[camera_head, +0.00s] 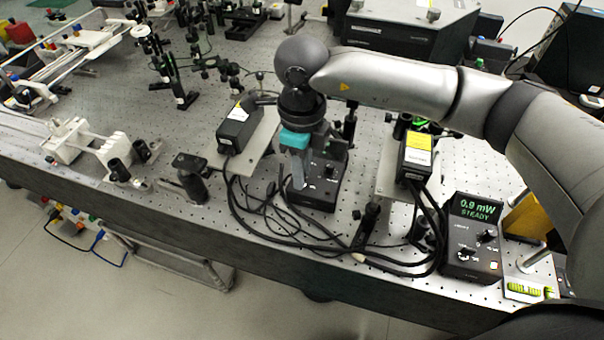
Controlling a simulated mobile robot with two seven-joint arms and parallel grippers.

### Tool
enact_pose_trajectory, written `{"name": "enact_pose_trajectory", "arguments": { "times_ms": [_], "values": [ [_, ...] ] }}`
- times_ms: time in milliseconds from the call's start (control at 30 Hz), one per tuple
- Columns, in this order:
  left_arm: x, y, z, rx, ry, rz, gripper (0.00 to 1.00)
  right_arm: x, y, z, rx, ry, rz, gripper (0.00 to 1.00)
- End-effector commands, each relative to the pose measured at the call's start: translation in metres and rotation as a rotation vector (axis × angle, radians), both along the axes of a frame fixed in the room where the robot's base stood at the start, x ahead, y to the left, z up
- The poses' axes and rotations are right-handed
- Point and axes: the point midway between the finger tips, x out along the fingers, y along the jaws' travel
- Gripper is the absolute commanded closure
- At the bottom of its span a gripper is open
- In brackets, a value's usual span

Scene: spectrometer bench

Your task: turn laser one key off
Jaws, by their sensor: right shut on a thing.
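My right arm reaches in from the right, and my right gripper (298,180) points down at the left front of a black control box (318,195). The gripper is shut on the laser key there; its fingers and wrist hide the key and much of the box, including its display. I cannot tell the key's angle. A second black control box (470,262) stands at the right with a lit green display reading "0.9 mW STEADY" and knobs on its face. My left gripper is not in view.
Two laser heads, one left (237,127) and one right (416,155), sit on metal plates. Black cables (300,240) loop across the bench front. Optics mounts stand at the back left. A green level (525,290) lies at the front right corner.

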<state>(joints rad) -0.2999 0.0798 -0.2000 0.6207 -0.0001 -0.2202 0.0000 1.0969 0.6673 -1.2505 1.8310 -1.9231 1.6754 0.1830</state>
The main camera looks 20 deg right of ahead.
Motion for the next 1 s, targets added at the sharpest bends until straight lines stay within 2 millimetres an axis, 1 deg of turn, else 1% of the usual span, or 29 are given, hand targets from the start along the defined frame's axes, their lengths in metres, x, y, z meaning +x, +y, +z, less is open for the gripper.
{"name": "enact_pose_trajectory", "arguments": {
  "times_ms": [33,267,733,767,1000],
  "values": [
    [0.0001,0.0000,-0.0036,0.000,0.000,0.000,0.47,0.0009,-0.0001,-0.0005,0.000,-0.004,0.019,1.00],
    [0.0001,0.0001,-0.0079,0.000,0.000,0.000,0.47,0.0007,0.0002,0.0005,0.001,-0.003,0.079,1.00],
    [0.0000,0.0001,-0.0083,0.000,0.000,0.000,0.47,0.0006,0.0004,0.0012,0.002,-0.003,0.091,1.00],
    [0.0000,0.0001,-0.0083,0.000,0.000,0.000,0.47,0.0006,0.0004,0.0012,0.002,-0.003,0.091,0.72],
    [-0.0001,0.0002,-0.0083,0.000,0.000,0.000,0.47,0.0003,0.0004,0.0007,0.001,-0.002,0.090,0.44]
  ]
}}
